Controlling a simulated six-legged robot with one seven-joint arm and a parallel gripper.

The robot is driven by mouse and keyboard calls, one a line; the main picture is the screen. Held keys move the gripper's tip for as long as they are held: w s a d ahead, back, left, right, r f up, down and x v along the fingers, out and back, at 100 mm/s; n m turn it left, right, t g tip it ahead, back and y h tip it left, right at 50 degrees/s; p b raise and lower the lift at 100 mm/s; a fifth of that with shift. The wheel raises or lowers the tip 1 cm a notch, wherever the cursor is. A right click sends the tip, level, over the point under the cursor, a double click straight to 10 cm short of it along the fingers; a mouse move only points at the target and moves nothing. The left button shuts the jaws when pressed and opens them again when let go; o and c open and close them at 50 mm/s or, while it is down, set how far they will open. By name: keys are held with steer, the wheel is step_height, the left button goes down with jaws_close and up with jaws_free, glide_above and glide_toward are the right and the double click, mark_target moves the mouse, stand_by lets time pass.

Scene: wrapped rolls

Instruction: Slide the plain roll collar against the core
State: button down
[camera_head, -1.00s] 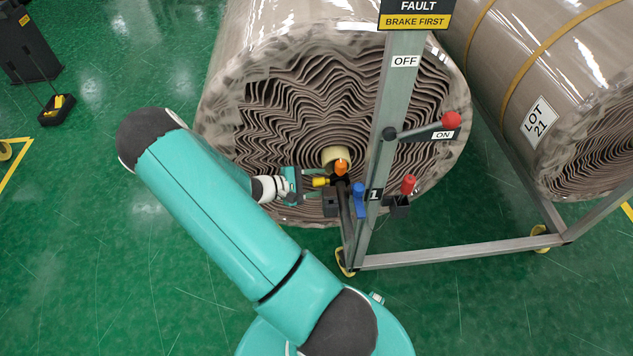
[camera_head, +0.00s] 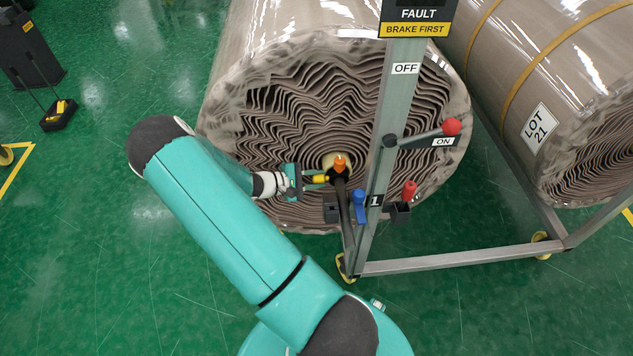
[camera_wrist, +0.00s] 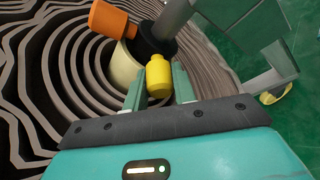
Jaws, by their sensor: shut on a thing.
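The plain roll (camera_head: 290,120) stands end-on behind the grey post, its wavy brown layers around a cream core (camera_head: 329,158). A black collar (camera_head: 339,173) sits on the dark bar in front of the core. It has an orange knob (camera_head: 340,162) on top and a yellow knob (camera_head: 320,179) on its left side. My gripper (camera_head: 315,177) is shut on the yellow knob. In the wrist view, the yellow knob (camera_wrist: 158,76) is between my fingers, and the collar (camera_wrist: 151,42) overlaps the core (camera_wrist: 121,66). I cannot tell whether they touch.
The grey post (camera_head: 396,110) carries a red-knobbed lever (camera_head: 451,127) at ON. The LOT 21 roll (camera_head: 545,95) is at right. The green floor at left is mostly clear.

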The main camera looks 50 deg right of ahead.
steer(key=shift+w+d+r, duration=0.1)
steer(key=shift+w+d, duration=0.05)
steer(key=shift+w, duration=0.1)
steer(key=c, duration=1.1)
jaws_free()
steer(key=shift+d, duration=0.1)
steer(key=shift+c, duration=0.2)
steer(key=shift+w+a, duration=0.1)
steer(key=shift+a, duration=0.2)
steer(key=v, duration=1.3)
steer(key=shift+a+r, duration=0.15)
